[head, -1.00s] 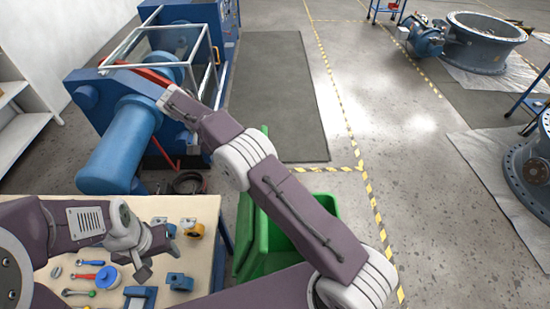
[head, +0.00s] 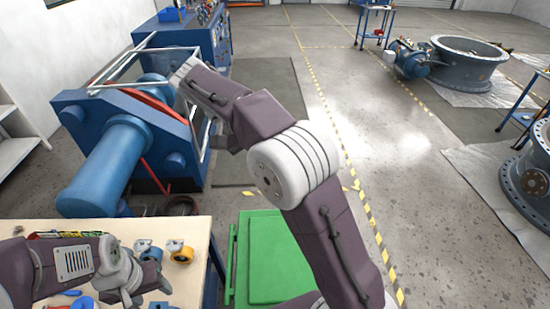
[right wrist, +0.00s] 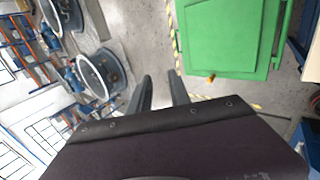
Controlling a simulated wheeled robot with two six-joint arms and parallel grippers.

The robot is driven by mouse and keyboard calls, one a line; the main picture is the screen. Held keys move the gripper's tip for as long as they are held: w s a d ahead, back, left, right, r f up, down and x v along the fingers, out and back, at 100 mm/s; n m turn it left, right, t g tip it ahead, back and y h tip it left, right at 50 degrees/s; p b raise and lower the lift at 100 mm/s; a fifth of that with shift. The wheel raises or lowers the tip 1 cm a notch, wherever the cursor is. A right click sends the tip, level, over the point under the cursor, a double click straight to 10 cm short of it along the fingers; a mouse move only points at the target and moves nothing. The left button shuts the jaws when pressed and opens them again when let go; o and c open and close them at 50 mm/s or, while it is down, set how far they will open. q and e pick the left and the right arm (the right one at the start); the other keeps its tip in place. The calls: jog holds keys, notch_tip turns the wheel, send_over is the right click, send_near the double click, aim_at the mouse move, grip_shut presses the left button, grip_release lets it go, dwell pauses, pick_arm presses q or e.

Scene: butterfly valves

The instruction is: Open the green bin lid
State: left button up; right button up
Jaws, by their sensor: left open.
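The green bin (head: 272,258) stands right of the workbench in the head view, partly behind my right arm. Its top shows as a flat green lid that looks closed, with a narrow green strip along its left side. In the right wrist view the lid (right wrist: 228,35) is at the upper right, with a small orange part at its edge. My right gripper (right wrist: 161,80) has its fingers apart and empty, beside the bin and not touching it in that view. My left gripper (head: 132,288) is open over the workbench.
The workbench (head: 190,225) holds tools and small blue and yellow parts at the lower left. A blue machine (head: 110,165) with a clear-sided frame stands behind it. Large valves (head: 470,62) stand at the right. The taped floor between is clear.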

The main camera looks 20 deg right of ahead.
jog(key=s+d+f+g+y+b, duration=0.1)
jog(key=s+d+f+b, duration=0.3)
jog(key=f, duration=0.3)
jog(key=s+d+f+g+y+b, duration=0.1)
jog(key=s+d+f+b, duration=0.15)
jog(key=f+b, duration=0.5)
jog(key=s+a+f+n+t+y+b, duration=0.15)
jog(key=s+f, duration=0.25)
jog(key=f, duration=0.6)
jog(key=s+a+f+t+y+b, duration=0.1)
jog(key=s+a+f+y+b, duration=0.3)
jog(key=f, duration=0.6)
jog(key=w+f+n+t+p, duration=0.1)
jog(key=w+a+f+t+p, duration=0.1)
jog(key=w+t, duration=0.1)
jog(key=shift+n, duration=0.35)
